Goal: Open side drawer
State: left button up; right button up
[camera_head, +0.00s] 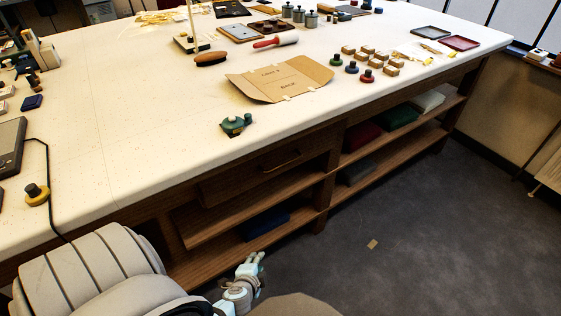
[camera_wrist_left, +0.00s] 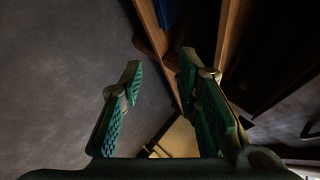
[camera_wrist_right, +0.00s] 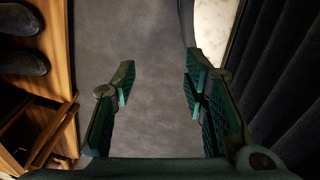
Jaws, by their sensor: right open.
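The side drawer (camera_head: 235,183) is a wooden front under the table edge in the head view, with a brass bar handle (camera_head: 280,162). It looks closed or nearly so; I cannot tell exactly. My left gripper (camera_head: 255,261) is below and in front of the drawer, apart from the handle, near the lower shelf. In the left wrist view its fingers (camera_wrist_left: 160,62) are spread with nothing between them, beside wooden shelf edges. My right gripper (camera_wrist_right: 160,62) shows only in the right wrist view, open and empty above the floor.
The white-topped table (camera_head: 120,150) has shelves below holding folded cloths, one of them red (camera_head: 361,135). A card folder (camera_head: 285,80) and a green pincushion-like item (camera_head: 235,124) lie near its front edge. The grey floor (camera_head: 440,220) to the right is mostly clear.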

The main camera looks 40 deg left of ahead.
pick_arm(q)
jog(key=w+a+r+m+t+y+b, duration=0.25)
jog(key=w+r+t+b, duration=0.2)
jog(key=w, duration=0.25)
jog(key=m+t+y+b, duration=0.2)
jog(key=m+t, duration=0.1)
jog(key=t, duration=0.2)
send_near(285, 164)
jog(key=r+v, duration=0.1)
jog(key=v, duration=0.2)
jog(key=shift+g, duration=0.35)
jog(key=x, duration=1.3)
jog(key=shift+w+a+f, duration=0.1)
jog(key=shift+w+f, duration=0.05)
jog(key=shift+f, duration=0.2)
pick_arm(e)
notch_tip(285, 164, down, 10)
jog(key=d, duration=0.1)
jog(key=shift+w+d, duration=0.15)
jog(key=shift+d, duration=0.05)
pick_arm(q)
grip_shut()
